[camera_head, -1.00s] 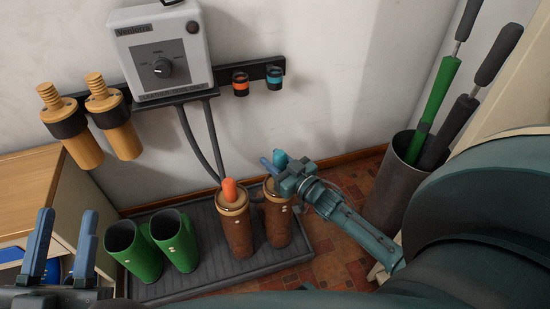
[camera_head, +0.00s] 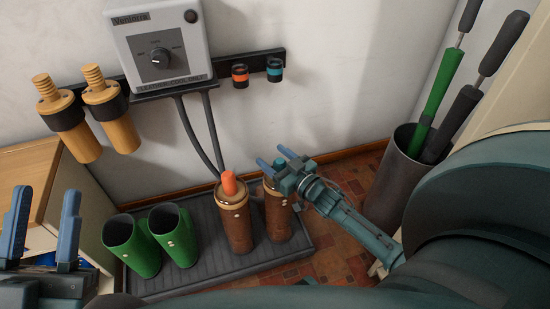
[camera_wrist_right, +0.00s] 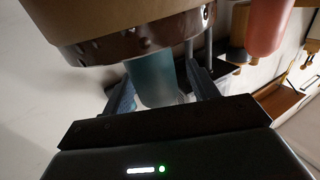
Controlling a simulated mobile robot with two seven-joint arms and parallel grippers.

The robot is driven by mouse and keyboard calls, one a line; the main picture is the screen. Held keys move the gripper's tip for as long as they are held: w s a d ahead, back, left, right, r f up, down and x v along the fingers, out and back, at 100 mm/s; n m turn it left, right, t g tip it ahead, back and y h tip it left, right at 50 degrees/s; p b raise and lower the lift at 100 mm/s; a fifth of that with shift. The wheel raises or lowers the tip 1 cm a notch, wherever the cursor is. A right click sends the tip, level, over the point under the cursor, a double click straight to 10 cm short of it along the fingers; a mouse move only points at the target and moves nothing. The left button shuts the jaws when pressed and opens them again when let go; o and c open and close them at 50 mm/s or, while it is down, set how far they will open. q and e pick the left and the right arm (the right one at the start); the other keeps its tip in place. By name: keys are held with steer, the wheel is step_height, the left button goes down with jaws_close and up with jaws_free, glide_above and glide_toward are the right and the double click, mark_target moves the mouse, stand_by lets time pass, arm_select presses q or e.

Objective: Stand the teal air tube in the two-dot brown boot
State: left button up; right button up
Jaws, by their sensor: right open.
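The teal air tube (camera_wrist_right: 150,80) stands at the mouth of the right-hand brown boot (camera_head: 277,222), with its end showing above the rim. In the right wrist view the brown boot's rim (camera_wrist_right: 140,42) surrounds its base. My right gripper (camera_head: 277,168) is open, with a finger on either side of the tube. The left-hand brown boot (camera_head: 239,228) holds an orange tube (camera_head: 229,184). Pale dots mark the boots, too small to count surely. My left gripper (camera_head: 43,228) is open and empty at the far left.
Two green boots (camera_head: 133,245) stand on the same dark ribbed tray (camera_head: 215,262). A bin (camera_head: 390,180) with long-handled tools stands right.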

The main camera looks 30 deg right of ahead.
arm_select(q)
steer(key=shift+r, duration=0.1)
arm_select(e)
steer(key=shift+s, duration=0.15)
steer(key=shift+s+d, duration=0.1)
steer(key=shift+s, duration=0.25)
arm_select(q)
steer(key=shift+s+d+f+n+g+y+p, duration=0.1)
steer(key=shift+s+f+n+g+y+p, duration=0.2)
steer(key=shift+f+n+y+p, duration=0.45)
steer(key=shift+s+d+f+n+g+y+p, duration=0.1)
steer(key=shift+f+n+g+y+p, duration=0.25)
steer(key=shift+f+n+y+p, duration=0.35)
steer(key=shift+s+f+n+g+y+p, duration=0.2)
steer(key=shift+f+n+g+y+p, duration=0.25)
steer(key=shift+f+p, duration=0.5)
arm_select(e)
steer(key=s+d, duration=0.2)
steer(key=s, duration=1)
steer(key=shift+d, duration=0.1)
